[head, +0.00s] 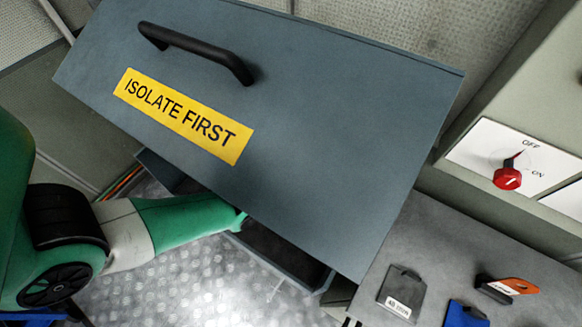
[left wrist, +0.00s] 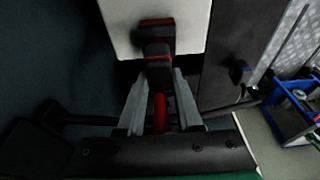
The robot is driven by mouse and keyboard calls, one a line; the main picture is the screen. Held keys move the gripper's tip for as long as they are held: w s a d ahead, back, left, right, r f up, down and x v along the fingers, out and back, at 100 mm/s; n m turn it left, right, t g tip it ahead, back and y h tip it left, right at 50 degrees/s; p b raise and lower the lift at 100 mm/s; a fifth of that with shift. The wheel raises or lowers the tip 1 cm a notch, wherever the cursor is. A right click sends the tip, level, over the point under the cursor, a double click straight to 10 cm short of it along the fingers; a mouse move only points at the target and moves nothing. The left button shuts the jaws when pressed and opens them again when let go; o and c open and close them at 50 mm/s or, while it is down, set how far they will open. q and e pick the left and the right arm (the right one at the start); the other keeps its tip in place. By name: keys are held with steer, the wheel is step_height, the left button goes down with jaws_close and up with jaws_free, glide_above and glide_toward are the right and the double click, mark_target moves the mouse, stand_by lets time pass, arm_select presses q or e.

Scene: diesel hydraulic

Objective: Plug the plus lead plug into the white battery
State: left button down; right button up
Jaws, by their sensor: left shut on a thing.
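In the left wrist view, my left gripper (left wrist: 160,80) is shut on the plus lead plug (left wrist: 157,66), a black plug with red edging. A red lead (left wrist: 159,112) runs back from it between the fingers. The plug is in front of a black and red socket (left wrist: 155,24) on the white battery (left wrist: 122,28). The two line up closely; I cannot tell whether they touch. In the head view my left arm reaches under the grey cover (head: 330,120), which hides the gripper, plug and battery. My right gripper is not in view.
The raised cover has a black handle (head: 195,50) and a yellow ISOLATE FIRST label (head: 183,116). A red switch knob (head: 507,179) is at right, above a grey ledge (head: 430,240) with several tags. The wrist view shows a blue tray (left wrist: 284,112) at right.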

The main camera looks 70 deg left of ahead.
arm_select(q)
steer(key=shift+f+b, duration=1.5)
stand_by(0.5)
steer(key=c, duration=0.5)
jaws_free()
steer(key=shift+r, duration=0.1)
steer(key=p+v, duration=0.7)
steer(key=shift+r, duration=0.25)
steer(key=shift+d+f, duration=0.1)
